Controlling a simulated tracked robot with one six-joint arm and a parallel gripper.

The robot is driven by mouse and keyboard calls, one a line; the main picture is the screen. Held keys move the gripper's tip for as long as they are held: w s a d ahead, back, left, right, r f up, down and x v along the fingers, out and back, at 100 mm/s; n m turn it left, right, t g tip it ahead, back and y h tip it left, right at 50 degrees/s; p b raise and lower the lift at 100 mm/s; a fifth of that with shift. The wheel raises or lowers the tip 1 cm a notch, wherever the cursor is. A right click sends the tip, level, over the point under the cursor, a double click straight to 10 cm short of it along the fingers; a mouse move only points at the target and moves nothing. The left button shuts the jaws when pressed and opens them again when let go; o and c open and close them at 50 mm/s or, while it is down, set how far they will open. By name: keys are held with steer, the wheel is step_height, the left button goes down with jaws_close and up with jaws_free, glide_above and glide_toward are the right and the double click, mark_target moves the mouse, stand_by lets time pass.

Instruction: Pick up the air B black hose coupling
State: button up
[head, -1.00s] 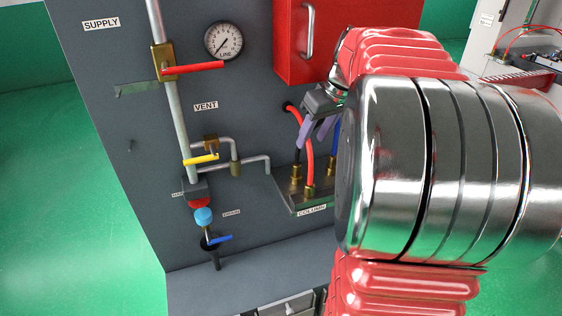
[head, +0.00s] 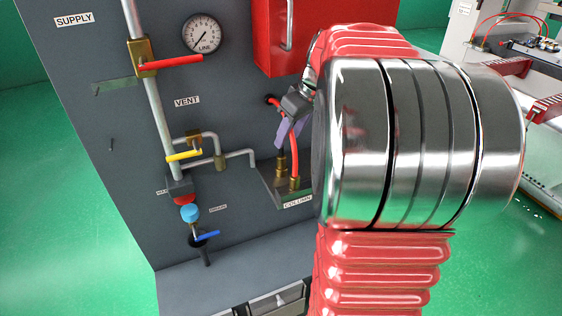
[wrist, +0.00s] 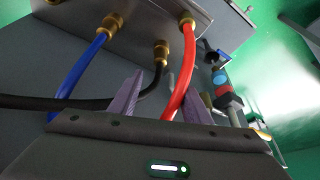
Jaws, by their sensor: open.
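The black hose coupling is a brass fitting (wrist: 162,52) with a black hose curving from it in the wrist view. In the head view it (head: 281,166) stands on the column block, partly behind the purple fingers. My gripper (wrist: 163,86) is open, its two purple fingers apart. The black hose passes behind the left finger, and the red hose (wrist: 184,75) runs down near the right one. The coupling lies beyond the fingertips, between them in the picture, with nothing held. In the head view my gripper (head: 287,146) is above the couplings.
The red hose's coupling (wrist: 188,25) and the blue hose's coupling (wrist: 113,22) flank the black one closely. A red box (head: 275,45) is on the panel above. The vent pipe (head: 235,155) and yellow-handled valve (head: 184,155) stand to the left.

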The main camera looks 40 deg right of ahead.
mark_target(281, 155)
steer(key=x, duration=0.4)
steer(key=shift+w+f, duration=0.15)
steer(key=shift+f, duration=0.2)
steer(key=shift+f, duration=0.15)
steer(key=shift+x, duration=2.5)
steer(key=shift+c, duration=0.5)
jaws_close()
